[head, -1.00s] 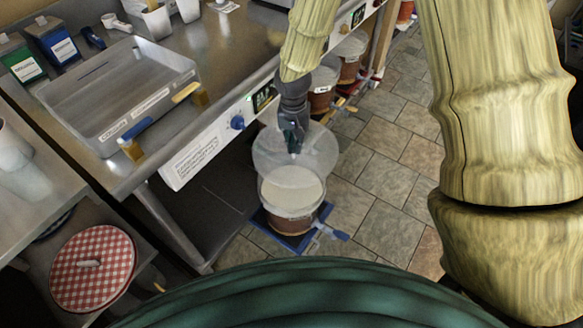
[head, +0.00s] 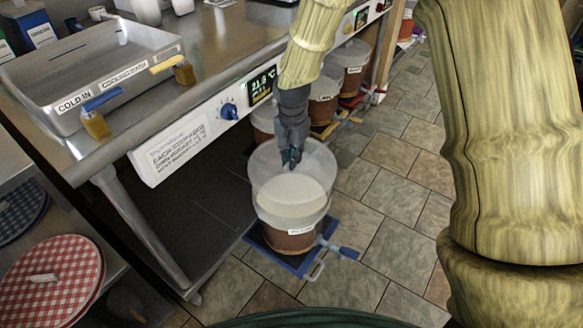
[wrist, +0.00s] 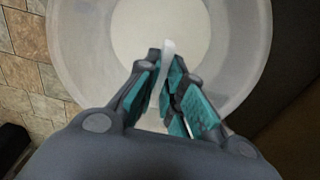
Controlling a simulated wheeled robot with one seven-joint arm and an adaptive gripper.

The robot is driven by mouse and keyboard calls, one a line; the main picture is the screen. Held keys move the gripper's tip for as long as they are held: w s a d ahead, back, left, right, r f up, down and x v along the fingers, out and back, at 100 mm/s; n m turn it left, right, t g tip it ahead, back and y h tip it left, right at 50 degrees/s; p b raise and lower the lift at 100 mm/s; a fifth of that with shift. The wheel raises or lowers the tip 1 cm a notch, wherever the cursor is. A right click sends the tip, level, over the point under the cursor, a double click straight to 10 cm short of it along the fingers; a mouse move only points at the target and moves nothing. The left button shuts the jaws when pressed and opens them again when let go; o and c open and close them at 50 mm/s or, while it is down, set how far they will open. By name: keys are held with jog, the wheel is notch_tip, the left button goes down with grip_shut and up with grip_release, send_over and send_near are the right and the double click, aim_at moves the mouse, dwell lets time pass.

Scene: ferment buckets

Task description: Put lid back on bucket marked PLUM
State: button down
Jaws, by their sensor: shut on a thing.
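My gripper (head: 291,160) is shut on the upright handle (wrist: 168,58) of a clear, frosted round lid (head: 264,164). The lid also fills much of the wrist view (wrist: 85,40). It hangs roughly level over the front bucket (head: 283,241) and overlaps its mouth in the head view, looking a little toward the back. I cannot tell how big the gap is. The bucket is clear with brown contents below a pale top, and has a small white label (head: 301,231) too small to read. The far part of its rim is hidden behind the lid.
The bucket stands on a blue wheeled base (head: 297,262) with a blue-handled valve (head: 344,251). More lidded buckets (head: 323,97) stand behind under the steel bench (head: 222,50). Tiled floor (head: 385,212) at right is clear.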

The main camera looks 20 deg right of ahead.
aim_at(292, 172)
jog(key=shift+f+b, duration=0.4)
jog(key=shift+f, duration=0.05)
notch_tip(292, 172, down, 4)
jog(key=b, duration=0.4)
jog(key=shift+b, duration=0.35)
jog(key=shift+w+f, duration=0.1)
jog(key=shift+f, duration=0.9)
jog(key=shift+r+p, duration=0.1)
jog(key=shift+p, duration=1.15)
dwell(0.3)
jog(key=shift+a+f+p, duration=0.1)
jog(key=shift+f+p, duration=0.15)
jog(key=shift+p, duration=0.75)
dwell(1.7)
jog(key=c, duration=1.5)
grip_release()
jog(key=shift+o, duration=0.3)
jog(key=o, duration=0.5)
jog(key=shift+c, duration=0.2)
